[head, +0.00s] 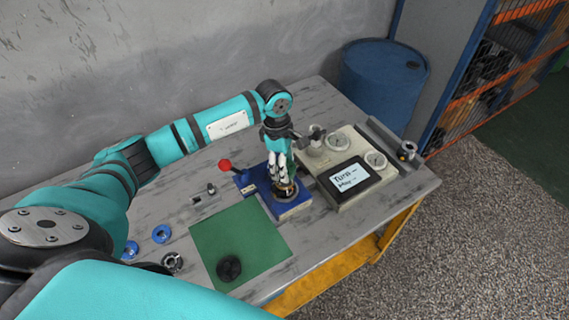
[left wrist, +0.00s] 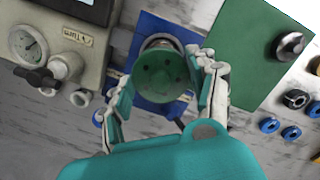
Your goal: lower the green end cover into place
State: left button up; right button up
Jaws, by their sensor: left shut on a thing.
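The green end cover (left wrist: 160,76) is a round disc with several dark holes, facing the left wrist camera. My left gripper (head: 283,186) is shut on it, with fingers on both sides of its rim; the left wrist view also shows these fingers (left wrist: 163,84). The cover is held over the blue fixture (head: 293,209), where a metallic round part (left wrist: 160,42) shows partly behind the cover. The fingers hide most of the cover in the head view. I cannot tell whether the cover touches the part beneath. My right gripper is not in view.
A gauge panel (head: 347,182) stands close right of the fixture, and a red-knobbed lever (head: 225,165) rises at its left. A green mat (head: 240,240) holds a dark round part (head: 229,269). Blue rings (head: 161,234) lie farther left on the table.

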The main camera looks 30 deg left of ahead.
pick_arm(q)
jog(key=shift+f+b, duration=0.85)
jog(key=shift+b, duration=0.6)
dwell(1.8)
jog(key=o, duration=1.8)
jog(key=shift+r, duration=0.15)
jog(key=shift+r+p, duration=1.45)
jog(key=shift+r, duration=1.1)
jog(key=shift+s+f, duration=0.1)
